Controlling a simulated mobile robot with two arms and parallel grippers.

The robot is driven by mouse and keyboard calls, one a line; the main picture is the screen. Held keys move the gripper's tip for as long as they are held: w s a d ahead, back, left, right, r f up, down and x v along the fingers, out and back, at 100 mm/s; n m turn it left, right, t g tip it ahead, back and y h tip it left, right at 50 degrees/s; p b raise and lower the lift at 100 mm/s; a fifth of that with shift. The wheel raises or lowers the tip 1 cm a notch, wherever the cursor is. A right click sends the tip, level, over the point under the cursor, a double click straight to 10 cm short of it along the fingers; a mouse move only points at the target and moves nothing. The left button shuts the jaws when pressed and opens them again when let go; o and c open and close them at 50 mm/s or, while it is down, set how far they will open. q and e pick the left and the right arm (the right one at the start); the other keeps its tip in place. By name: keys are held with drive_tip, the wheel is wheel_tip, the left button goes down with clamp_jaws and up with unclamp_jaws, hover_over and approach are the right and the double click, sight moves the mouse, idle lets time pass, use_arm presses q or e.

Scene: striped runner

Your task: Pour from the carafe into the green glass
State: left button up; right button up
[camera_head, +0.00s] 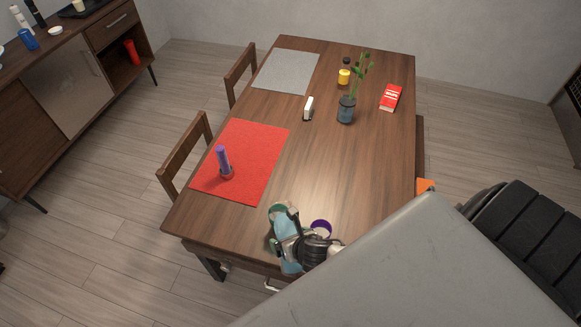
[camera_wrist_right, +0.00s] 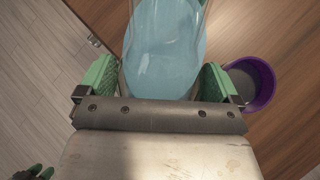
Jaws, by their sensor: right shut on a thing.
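My right gripper (camera_head: 291,240) is shut on the carafe (camera_wrist_right: 165,45), a clear vessel with pale blue contents. The carafe lies between the green finger pads in the right wrist view. In the head view my gripper and wrist cover much of it, above the table's near end. A green rounded patch shows beside the gripper there; I cannot tell whether it is the green glass or a finger pad. No green glass is clearly visible in the wrist view. A small dark and green shape at that view's lower left may be my left gripper (camera_wrist_right: 35,172).
A purple cup (camera_head: 321,228) stands close to the right of my gripper. A vase with a plant (camera_head: 346,110), a yellow jar (camera_head: 344,77) and a red box (camera_head: 390,98) stand farther back.

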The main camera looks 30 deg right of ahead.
drive_tip(key=shift+r, duration=0.1)
drive_tip(key=shift+g, duration=0.4)
drive_tip(key=shift+s+r+g, duration=0.1)
drive_tip(key=shift+r+g, duration=0.05)
drive_tip(key=shift+g, duration=0.35)
drive_tip(key=shift+a, duration=0.1)
drive_tip(key=shift+y, duration=0.3)
drive_tip(key=shift+r+g, duration=0.3)
drive_tip(key=shift+g, duration=0.2)
drive_tip(key=shift+s+r+g, duration=0.1)
drive_tip(key=shift+r+g, duration=0.2)
idle(0.4)
